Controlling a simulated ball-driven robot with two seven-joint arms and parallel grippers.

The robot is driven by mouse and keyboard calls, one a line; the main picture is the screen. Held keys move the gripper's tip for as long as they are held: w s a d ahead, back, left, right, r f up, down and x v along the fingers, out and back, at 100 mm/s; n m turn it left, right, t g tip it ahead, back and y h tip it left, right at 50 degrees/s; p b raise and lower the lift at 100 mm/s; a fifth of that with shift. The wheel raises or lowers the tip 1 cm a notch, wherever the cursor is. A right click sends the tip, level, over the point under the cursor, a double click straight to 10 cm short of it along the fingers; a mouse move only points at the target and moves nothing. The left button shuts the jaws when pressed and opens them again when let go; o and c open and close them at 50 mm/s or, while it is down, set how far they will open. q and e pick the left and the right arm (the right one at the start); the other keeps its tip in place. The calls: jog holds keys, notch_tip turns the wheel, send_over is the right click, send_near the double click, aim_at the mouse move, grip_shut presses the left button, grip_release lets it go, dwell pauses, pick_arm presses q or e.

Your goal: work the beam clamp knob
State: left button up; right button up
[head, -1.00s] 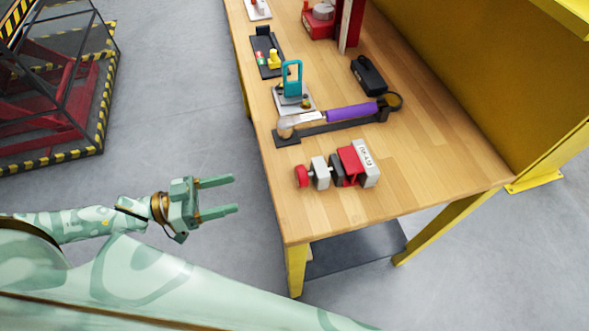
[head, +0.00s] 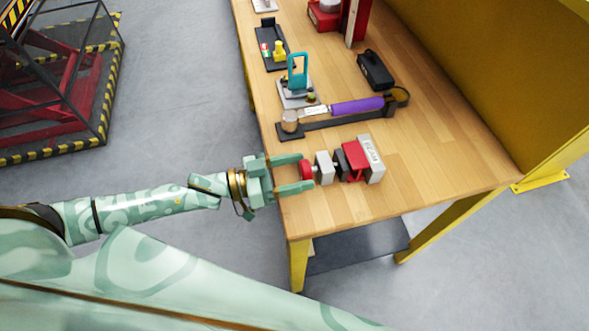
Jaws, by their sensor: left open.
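The beam clamp (head: 355,162) lies on the wooden table near its front left corner, a row of red, grey and dark blocks. Its red knob (head: 306,170) is at the left end, facing the table's left edge. My left gripper (head: 302,173) is open and reaches in from the left over the table edge. Its two fingers lie on either side of the knob in the picture, one beyond it and one nearer. I cannot tell whether they touch it. My right gripper is not in view.
Behind the clamp lies a dark bracket with a purple handle (head: 357,106). Further back are a teal-handled latch (head: 298,72), a black box (head: 374,70) and a dark tray (head: 271,48). A yellow panel (head: 450,75) bounds the right side. The tabletop right of the clamp is clear.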

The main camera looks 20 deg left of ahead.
pick_arm(q)
jog(key=c, duration=1)
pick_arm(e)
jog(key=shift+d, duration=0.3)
pick_arm(q)
jog(key=shift+m, duration=0.3)
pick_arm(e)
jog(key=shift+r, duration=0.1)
pick_arm(q)
jog(key=shift+m+p, duration=0.45)
jog(key=shift+m, duration=0.75)
jog(key=shift+s+m, duration=0.1)
jog(key=shift+m, duration=1.4)
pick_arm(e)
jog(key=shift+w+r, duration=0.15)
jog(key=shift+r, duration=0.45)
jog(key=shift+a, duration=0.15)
pick_arm(q)
jog(key=o, duration=1)
